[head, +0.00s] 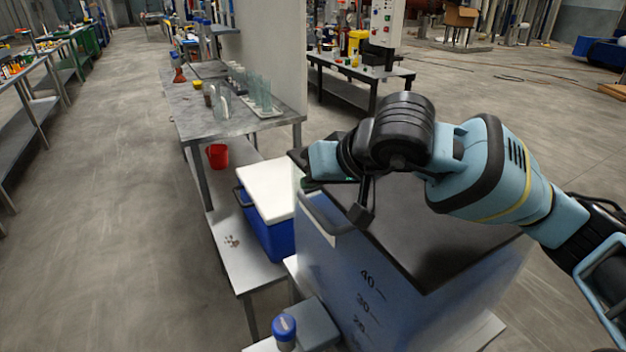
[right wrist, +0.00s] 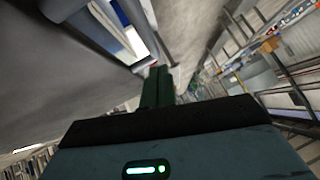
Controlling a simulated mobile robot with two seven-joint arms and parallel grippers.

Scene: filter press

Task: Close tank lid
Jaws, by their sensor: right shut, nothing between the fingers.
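The tank (head: 370,285) is a translucent bluish box with level marks, in the lower middle of the head view. Its dark flat lid (head: 430,250) lies across the top and looks level; my arm covers its far part, so I cannot tell whether it sits fully down. My right arm reaches in from the right over the lid. My right gripper (right wrist: 157,78) shows green fingers, shut and empty, in the right wrist view. In the head view its tips are mostly hidden near the lid's far left corner. My left gripper is not in view.
A blue cooler with a white top (head: 270,190) stands close left of the tank on a low shelf. A blue-capped item (head: 284,328) is in front. A metal bench (head: 205,122) with glassware stands behind. Open floor (head: 120,200) lies to the left.

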